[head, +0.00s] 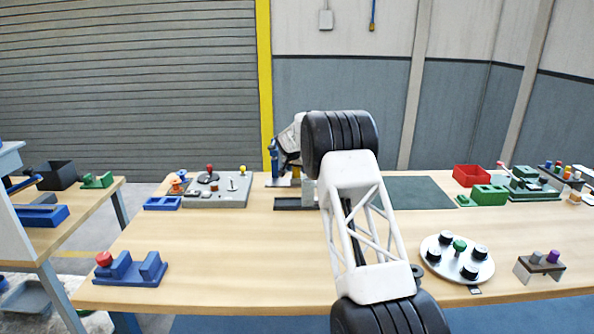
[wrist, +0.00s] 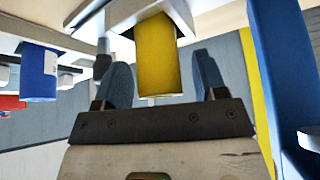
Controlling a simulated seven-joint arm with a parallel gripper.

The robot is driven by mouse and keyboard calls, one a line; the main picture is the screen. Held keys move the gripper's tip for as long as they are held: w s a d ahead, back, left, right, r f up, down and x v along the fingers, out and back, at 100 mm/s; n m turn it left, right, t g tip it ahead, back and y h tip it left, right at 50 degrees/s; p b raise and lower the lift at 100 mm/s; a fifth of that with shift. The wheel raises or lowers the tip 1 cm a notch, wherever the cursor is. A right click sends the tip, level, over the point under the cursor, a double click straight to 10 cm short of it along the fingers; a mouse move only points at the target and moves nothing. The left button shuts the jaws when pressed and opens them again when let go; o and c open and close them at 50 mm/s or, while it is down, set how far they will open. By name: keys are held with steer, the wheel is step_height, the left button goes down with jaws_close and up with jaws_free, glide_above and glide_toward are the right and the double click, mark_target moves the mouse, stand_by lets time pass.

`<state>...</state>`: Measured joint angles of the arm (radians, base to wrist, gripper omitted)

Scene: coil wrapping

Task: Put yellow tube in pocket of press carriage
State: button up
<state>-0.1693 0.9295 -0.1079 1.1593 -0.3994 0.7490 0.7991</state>
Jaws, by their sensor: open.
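The yellow tube (wrist: 158,62) shows in the wrist view, its upper end in the picture set against a pale grey block (wrist: 125,14). My gripper (wrist: 163,78) is open, with one blue-grey finger to the left of the tube and one to the right. A gap shows beside the tube on each side, and I cannot tell its depth between the fingers. In the head view my gripper (head: 284,163) is by a machine with a dark base (head: 295,207), mostly behind my arm. I cannot make out the press carriage's pocket.
In the wrist view a blue tube (wrist: 38,75) is at the left and a blue upright (wrist: 278,80) at the right. On the table are a grey control panel (head: 222,190), a blue fixture (head: 132,272), a round plate with knobs (head: 457,262) and green blocks (head: 488,196). The front middle is clear.

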steer(key=v, duration=1.1)
stand_by(0.9)
steer(key=s+d+r+n+g, duration=0.1)
steer(key=s+d+r, duration=0.3)
steer(key=s+r, duration=0.45)
steer(key=s+d+r, duration=0.4)
steer(key=s+r, duration=0.1)
steer(key=s, duration=0.6)
steer(key=s+d+r+n, duration=0.1)
steer(key=s+d+r, duration=0.2)
steer(key=s, duration=0.8)
steer(key=s+d+r, duration=0.2)
steer(key=s+d, duration=0.1)
steer(key=s, duration=0.9)
steer(key=s+d+f, duration=0.1)
steer(key=s+f, duration=0.2)
steer(key=s, duration=1.1)
steer(key=s+d+f+n+g+y, duration=0.1)
steer(key=s+f, duration=0.3)
steer(key=s, duration=1.1)
steer(key=s+d+f+n+g+y, duration=0.1)
steer(key=s+d+f, duration=0.1)
steer(key=s, duration=1.2)
steer(key=shift+s+d+f, duration=0.15)
steer(key=shift+s+f, duration=0.25)
steer(key=shift+f, duration=0.3)
